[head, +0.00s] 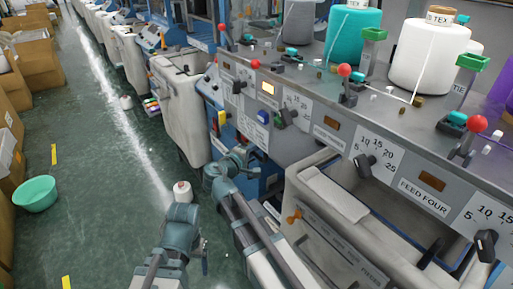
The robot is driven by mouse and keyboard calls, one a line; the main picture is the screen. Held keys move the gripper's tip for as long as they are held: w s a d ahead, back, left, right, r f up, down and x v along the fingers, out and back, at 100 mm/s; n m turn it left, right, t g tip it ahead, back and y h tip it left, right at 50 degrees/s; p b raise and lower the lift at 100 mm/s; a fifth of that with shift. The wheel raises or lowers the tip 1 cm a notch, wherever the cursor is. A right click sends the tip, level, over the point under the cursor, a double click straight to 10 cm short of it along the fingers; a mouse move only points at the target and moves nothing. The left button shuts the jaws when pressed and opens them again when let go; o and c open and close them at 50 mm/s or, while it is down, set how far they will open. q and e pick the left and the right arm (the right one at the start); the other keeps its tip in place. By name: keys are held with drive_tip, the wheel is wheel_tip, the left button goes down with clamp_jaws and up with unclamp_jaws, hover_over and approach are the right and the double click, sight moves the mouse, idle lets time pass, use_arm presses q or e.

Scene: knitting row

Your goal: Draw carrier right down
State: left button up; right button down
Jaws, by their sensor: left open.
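Small levers with red ball knobs stand along the grey machine deck: one at the far end (222,30), one in the middle (345,71) and one at the right (477,124). I cannot tell for certain which part is the carrier. My left gripper (243,156) is small and partly hidden among teal arm joints, beside the machine's front and below the panel. It is open and I see nothing in it. It is apart from the red-knobbed levers. My right gripper is not in view.
The front panel carries black dials, including one (365,165) and another at the lower right (486,243). White (430,55) and teal (352,38) yarn cones stand on the deck. A cream cover juts out below. A green basin (36,194) and cartons line the left; the aisle is mostly clear.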

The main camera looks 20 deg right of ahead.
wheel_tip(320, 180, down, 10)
drive_tip(key=b, duration=0.8)
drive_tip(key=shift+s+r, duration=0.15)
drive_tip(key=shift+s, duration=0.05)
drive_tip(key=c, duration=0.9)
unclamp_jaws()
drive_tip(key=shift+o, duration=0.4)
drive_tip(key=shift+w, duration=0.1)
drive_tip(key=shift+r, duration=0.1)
